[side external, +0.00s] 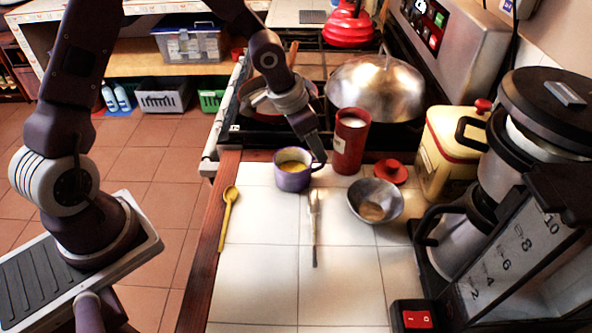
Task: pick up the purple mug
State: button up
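The purple mug (291,180) stands upright on the white tiled counter, near its back-left part. It has a yellowish content or inside, and its handle is on the right. My gripper (319,154) reaches down from the upper left, with its tips at the mug's right side by the handle. I see the gripper edge-on, so its finger gap does not show. I cannot tell whether the fingers touch the handle.
A red cup (350,145) stands close right of my gripper, with a red lid (391,171) and a metal bowl (376,200) further right. A whisk-like brush (314,225) and a yellow spoon (229,215) lie in front. The stove with a domed lid (375,85) is behind.

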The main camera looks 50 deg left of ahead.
aim_at(300, 168)
jog(key=x, duration=0.3)
jog(key=shift+w+d+f, duration=0.1)
jog(key=shift+d+f, duration=0.15)
jog(key=shift+f, duration=0.05)
grip_shut()
dwell(1.1)
